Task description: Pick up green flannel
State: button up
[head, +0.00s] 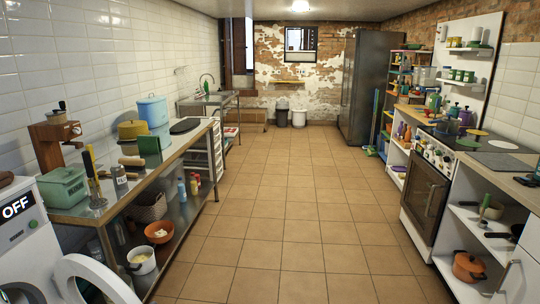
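A dark green, flat-sided item (149,145) stands on the steel counter at the left, between a yellow pot and a black flat plate. It may be the green flannel, but it is too small to tell whether it is cloth. No other green cloth is clear in the head view. My gripper is not in view.
The steel counter (130,188) also bears a yellow pot (132,131), a blue pot (153,111) and a green lidded bin (63,187). A white machine (25,235) has its round door (95,280) open. A stove (425,187) stands right; the tiled floor (285,205) between is clear.

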aim_at(151, 144)
jog(key=u, duration=0.4)
jog(key=i+l+u, duration=0.1)
jog(key=u, duration=0.3)
jog(key=l+u, duration=0.1)
jog(key=u, duration=0.3)
jog(key=i+l+u, duration=0.1)
jog(key=u, duration=0.35)
jog(key=l+u, duration=0.35)
jog(key=i+l+u, duration=0.1)
jog(key=l+u, duration=0.5)
jog(key=l, duration=0.35)
jog(key=k+l+u, duration=0.15)
jog(key=l, duration=0.4)
jog(key=k+l, duration=0.1)
jog(key=l, duration=0.5)
jog(key=k+l, duration=0.1)
jog(key=l, duration=0.45)
jog(key=l+u, duration=0.1)
jog(key=l, duration=0.5)
jog(key=z, duration=1.3)
jog(key=k+l, duration=0.05)
